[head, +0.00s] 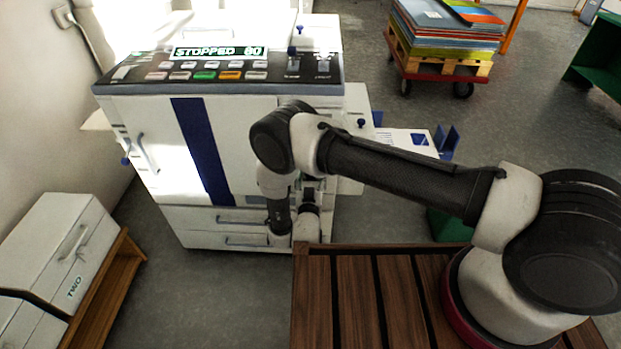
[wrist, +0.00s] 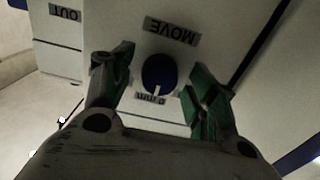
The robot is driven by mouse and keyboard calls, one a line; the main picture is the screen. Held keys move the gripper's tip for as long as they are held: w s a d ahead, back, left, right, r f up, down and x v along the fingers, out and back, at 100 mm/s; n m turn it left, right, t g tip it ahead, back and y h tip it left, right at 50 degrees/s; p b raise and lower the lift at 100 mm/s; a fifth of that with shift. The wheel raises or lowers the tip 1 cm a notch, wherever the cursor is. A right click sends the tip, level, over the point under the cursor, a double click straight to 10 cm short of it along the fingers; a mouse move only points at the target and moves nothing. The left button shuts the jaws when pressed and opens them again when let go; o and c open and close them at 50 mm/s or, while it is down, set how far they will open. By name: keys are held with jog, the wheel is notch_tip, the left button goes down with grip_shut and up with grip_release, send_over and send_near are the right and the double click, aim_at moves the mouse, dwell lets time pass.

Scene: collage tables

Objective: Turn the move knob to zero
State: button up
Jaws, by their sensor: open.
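The move knob (wrist: 158,74) is a round dark blue knob with a white pointer mark, on a white panel in the wrist view. The pointer is at the knob's lower edge in that view, towards a small upside-down label (wrist: 150,98) ending in "mm"; its number is hard to read. An upside-down MOVE label (wrist: 172,30) is above the knob. My gripper (wrist: 160,61) is open, with one green-padded finger on each side of the knob and visible gaps. In the head view my arm hides the knob at the front of the white machine (head: 245,140).
An OUT label (wrist: 65,13) shows in the wrist view. A slatted wooden table (head: 360,300) is beneath my arm. A cabinet marked TWO (head: 60,250) stands left. A loaded pallet cart (head: 440,66) stands behind right.

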jog(key=s, duration=0.7)
jog(key=shift+s, duration=0.2)
jog(key=shift+a+f, duration=0.1)
